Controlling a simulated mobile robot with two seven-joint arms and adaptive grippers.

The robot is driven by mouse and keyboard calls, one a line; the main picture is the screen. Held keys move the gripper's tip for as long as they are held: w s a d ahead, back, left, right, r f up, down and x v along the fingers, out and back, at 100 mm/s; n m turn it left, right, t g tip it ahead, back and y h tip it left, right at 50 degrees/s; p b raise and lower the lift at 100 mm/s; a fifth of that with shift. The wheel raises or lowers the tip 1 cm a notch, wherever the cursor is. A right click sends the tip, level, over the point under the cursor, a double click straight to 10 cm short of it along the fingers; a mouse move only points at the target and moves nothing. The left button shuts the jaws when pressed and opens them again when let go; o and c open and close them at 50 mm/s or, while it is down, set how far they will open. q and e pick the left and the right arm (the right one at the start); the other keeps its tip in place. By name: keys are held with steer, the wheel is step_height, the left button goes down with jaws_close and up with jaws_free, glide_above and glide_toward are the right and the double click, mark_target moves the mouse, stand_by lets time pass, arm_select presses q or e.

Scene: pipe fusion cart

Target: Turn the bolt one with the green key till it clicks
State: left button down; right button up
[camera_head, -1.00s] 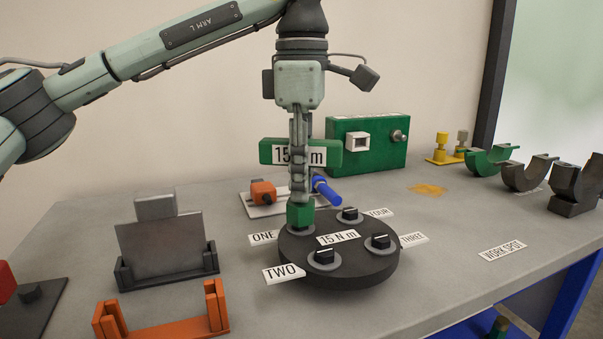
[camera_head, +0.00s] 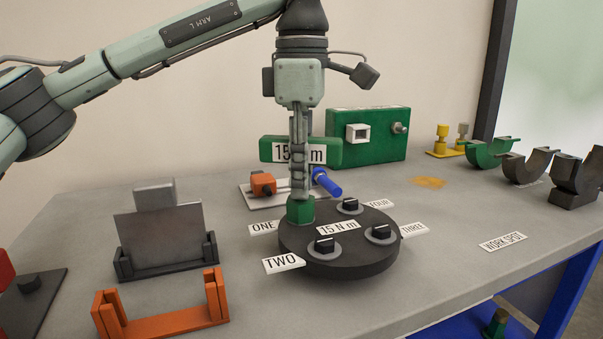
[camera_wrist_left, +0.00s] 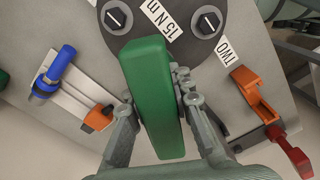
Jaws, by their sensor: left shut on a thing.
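My left gripper (camera_head: 299,170) points straight down and is shut on the green key (camera_head: 327,152), a T-shaped tool with a wide green handle marked in N m. The handle also fills the middle of the left wrist view (camera_wrist_left: 154,95), between the fingers. The key's green socket (camera_head: 300,210) sits over the bolt at label ONE (camera_head: 264,228), hiding that bolt. The round dark plate (camera_head: 338,263) carries the other bolts, by labels TWO (camera_head: 283,263), THREE (camera_head: 413,230) and FOUR (camera_head: 378,204). My right gripper is not in view.
An orange cradle (camera_head: 165,324) and a grey plate in a stand (camera_head: 162,240) are at left. A green box (camera_head: 367,136) and a blue-handled tool (camera_head: 327,183) are behind. Dark half-ring clamps (camera_head: 527,170) stand at right. The table around the WORK SPOT label (camera_head: 503,242) is clear.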

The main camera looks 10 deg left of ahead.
arm_select(q)
steer(key=shift+f, duration=0.15)
steer(key=shift+m+p, duration=0.3)
steer(key=shift+m, duration=0.2)
steer(key=shift+m+p, duration=0.4)
steer(key=shift+m, duration=0.6)
steer(key=shift+m+p, duration=0.45)
steer(key=shift+m, duration=1.05)
